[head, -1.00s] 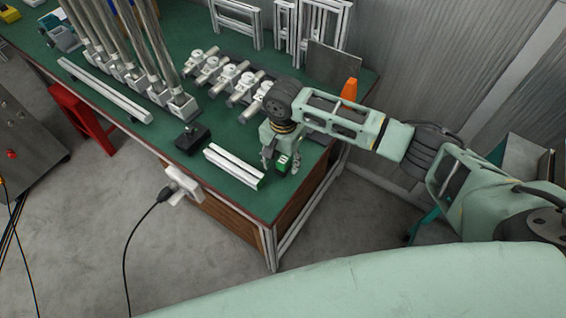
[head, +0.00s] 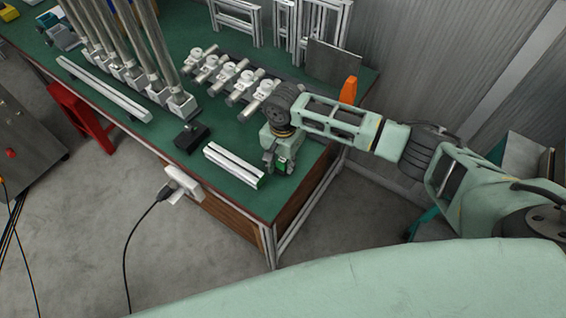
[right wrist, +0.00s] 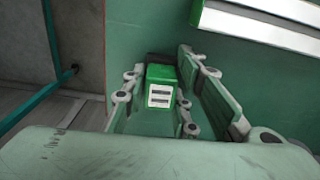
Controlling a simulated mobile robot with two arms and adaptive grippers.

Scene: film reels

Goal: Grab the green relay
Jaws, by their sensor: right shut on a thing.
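The green relay (right wrist: 160,86) is a small green block with a white label, between the fingers of my right gripper in the right wrist view. In the head view the relay (head: 283,167) is a small green patch, mostly hidden by the gripper. My right gripper (head: 277,166) is shut on the relay at the front right corner of the green table top (head: 229,199). It also shows in the right wrist view (right wrist: 161,104). I cannot tell whether the relay touches the table. My left gripper is not in view.
A white aluminium profile (head: 234,165) lies just left of my right gripper. A small black block (head: 191,137) sits further left. Several metal valve-like parts (head: 225,75) stand in a row behind. An orange object (head: 348,90) is at the right edge. The table's front edge is close.

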